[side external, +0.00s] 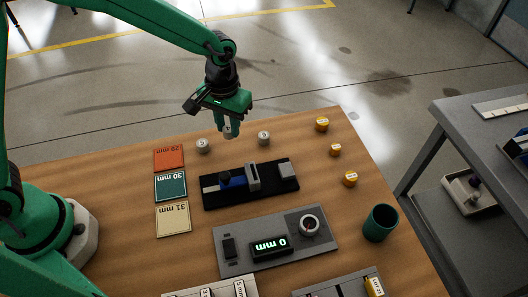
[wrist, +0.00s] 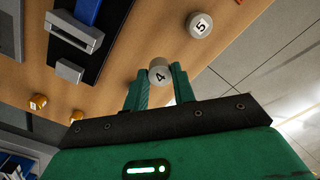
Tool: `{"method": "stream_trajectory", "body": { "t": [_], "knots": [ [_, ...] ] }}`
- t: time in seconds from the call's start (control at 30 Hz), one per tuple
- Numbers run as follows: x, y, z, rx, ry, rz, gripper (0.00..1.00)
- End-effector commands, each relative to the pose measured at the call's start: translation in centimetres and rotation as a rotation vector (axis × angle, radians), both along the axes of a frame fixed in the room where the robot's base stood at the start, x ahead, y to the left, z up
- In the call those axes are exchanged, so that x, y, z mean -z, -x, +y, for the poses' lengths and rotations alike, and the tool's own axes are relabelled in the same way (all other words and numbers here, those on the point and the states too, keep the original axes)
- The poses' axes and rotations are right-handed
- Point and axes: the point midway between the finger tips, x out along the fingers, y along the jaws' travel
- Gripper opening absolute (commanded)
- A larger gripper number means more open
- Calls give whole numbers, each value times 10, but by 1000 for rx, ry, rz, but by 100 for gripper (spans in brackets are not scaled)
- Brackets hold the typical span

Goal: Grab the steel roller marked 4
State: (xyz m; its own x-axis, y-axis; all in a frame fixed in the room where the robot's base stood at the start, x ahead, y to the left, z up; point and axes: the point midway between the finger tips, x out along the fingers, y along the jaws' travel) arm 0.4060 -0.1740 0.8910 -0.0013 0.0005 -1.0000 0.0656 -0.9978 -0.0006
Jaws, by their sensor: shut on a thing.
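The steel roller marked 4 (wrist: 159,74) is between the two green fingers of my gripper (wrist: 158,84) in the wrist view, its numbered end facing the camera. My gripper is shut on it. In the side view my gripper (side external: 229,125) points down over the far edge of the wooden table, with the roller's pale body (side external: 228,133) at the fingertips. I cannot tell whether the roller touches the table.
A steel roller marked 5 (wrist: 200,25) stands close by, and another steel roller (side external: 264,138) stands on the other side. Several brass rollers (side external: 321,124) are at the right. A black fixture (side external: 250,184), a gauge panel (side external: 275,242) and a green cup (side external: 380,223) occupy the table.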

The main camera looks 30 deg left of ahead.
Motion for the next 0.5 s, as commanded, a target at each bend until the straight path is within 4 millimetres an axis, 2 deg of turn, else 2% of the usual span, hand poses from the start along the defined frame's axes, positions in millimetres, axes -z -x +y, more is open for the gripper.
{"method": "stream_trajectory", "body": {
  "t": [0.3,0.5],
  "knots": [
    [-35,45,-36,4,3,-4,0],
    [-50,65,-52,2,2,-3,0]
  ]
}}
